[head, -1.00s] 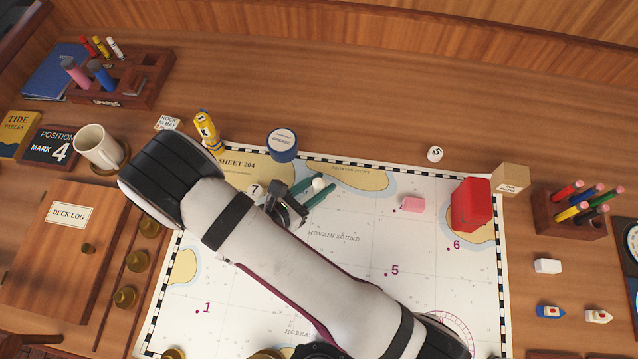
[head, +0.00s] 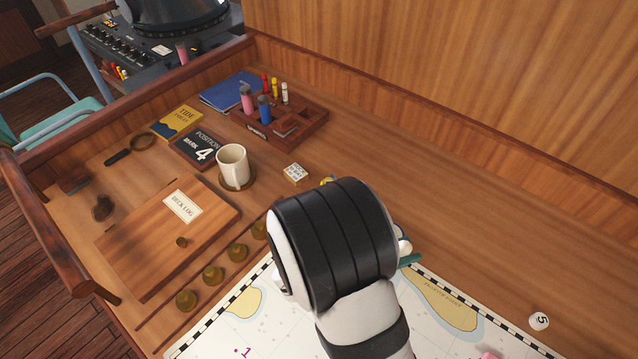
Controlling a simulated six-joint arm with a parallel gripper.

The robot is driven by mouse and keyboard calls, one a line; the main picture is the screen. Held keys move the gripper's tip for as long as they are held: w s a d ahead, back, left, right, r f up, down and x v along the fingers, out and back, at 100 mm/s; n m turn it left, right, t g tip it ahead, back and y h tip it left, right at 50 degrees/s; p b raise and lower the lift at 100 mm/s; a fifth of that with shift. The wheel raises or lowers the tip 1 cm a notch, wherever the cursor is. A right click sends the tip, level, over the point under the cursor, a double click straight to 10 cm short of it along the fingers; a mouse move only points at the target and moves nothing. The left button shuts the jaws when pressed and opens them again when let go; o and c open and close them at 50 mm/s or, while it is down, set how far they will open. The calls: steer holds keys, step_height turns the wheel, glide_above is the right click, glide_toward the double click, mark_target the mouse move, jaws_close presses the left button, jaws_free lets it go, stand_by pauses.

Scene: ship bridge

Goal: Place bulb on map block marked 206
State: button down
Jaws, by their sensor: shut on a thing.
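My gripper (head: 407,259) is mostly hidden behind my own thick black-and-white arm. One teal finger shows at the arm's right side, near the chart's upper edge. A small white rounded thing beside it looks like the bulb (head: 403,244), held in the jaws; most of it is covered. The chart (head: 290,325) lies on the desk below, its middle cut off by my arm and the picture's edge. I cannot make out any block marked 206.
A mug (head: 232,163), a deck log board (head: 170,235), a position board (head: 196,147) and a spares rack (head: 283,122) stand left. A small labelled block (head: 296,174) lies behind my arm. The back right desk is clear.

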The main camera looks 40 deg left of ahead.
steer(key=w+a+r+n+y, duration=0.2)
steer(key=w+a+n+y, duration=0.45)
steer(key=a, duration=0.65)
steer(key=w+a+r+n+y, duration=0.3)
steer(key=w+a+n+y, duration=0.3)
steer(key=a, duration=0.6)
steer(key=m, duration=0.1)
glide_above(296, 172)
step_height(296, 172, down, 7)
steer(key=shift+w+d+r, duration=0.1)
steer(key=shift+w, duration=0.05)
steer(key=shift+a+f, duration=0.2)
steer(key=shift+f, duration=2)
steer(key=shift+f, duration=0.1)
steer(key=c, duration=0.6)
jaws_free()
steer(key=v, duration=1.2)
